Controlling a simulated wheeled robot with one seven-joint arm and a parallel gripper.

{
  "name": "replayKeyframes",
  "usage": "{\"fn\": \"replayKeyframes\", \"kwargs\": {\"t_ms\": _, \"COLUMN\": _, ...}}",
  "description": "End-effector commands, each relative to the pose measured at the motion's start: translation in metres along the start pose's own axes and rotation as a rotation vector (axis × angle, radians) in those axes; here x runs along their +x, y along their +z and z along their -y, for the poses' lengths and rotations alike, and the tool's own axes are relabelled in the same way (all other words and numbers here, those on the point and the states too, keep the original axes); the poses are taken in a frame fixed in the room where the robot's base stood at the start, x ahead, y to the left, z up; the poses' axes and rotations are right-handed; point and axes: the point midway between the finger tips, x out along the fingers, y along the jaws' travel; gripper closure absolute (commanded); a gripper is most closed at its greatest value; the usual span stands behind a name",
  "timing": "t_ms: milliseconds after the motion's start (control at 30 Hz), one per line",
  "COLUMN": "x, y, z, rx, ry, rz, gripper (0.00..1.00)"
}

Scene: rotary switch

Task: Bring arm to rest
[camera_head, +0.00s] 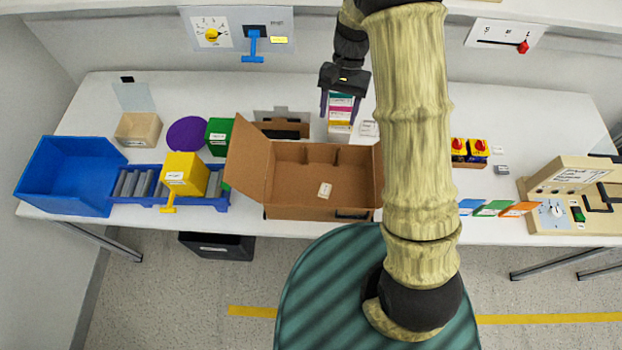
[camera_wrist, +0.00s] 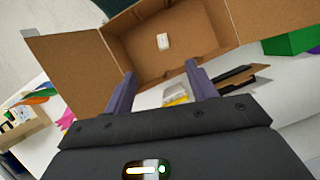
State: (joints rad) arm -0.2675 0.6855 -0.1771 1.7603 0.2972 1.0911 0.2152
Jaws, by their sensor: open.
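My gripper (camera_head: 341,98) is above the back of the table, behind the open cardboard box (camera_head: 320,208). Its two purple fingers are apart, and in the head view they sit either side of the top of a stack of coloured boxes (camera_head: 341,112). Whether the fingers touch the stack cannot be told. In the wrist view the gripper (camera_wrist: 155,85) is open with nothing held between its fingertips, and the cardboard box (camera_wrist: 90,65) lies beyond them. My arm reaches up and over the right side of the box in the head view.
A blue bin (camera_head: 65,178), a small roller conveyor (camera_head: 135,186) and a yellow box (camera_head: 185,174) stand at left. A wall panel with a yellow rotary knob (camera_head: 212,34) and blue lever is behind.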

Motion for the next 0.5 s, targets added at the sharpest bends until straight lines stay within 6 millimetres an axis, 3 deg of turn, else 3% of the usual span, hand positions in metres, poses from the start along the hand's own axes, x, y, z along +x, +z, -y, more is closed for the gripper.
{"fn": "replayKeyframes", "kwargs": {"t_ms": 367, "x": -0.001, "y": 0.0, "z": -0.002, "rx": 0.001, "ry": -0.001, "rz": -0.003, "gripper": 0.43}}
{"fn": "replayKeyframes", "kwargs": {"t_ms": 500, "x": -0.006, "y": 0.007, "z": -0.012, "rx": -0.012, "ry": -0.008, "rz": -0.04, "gripper": 0.43}}
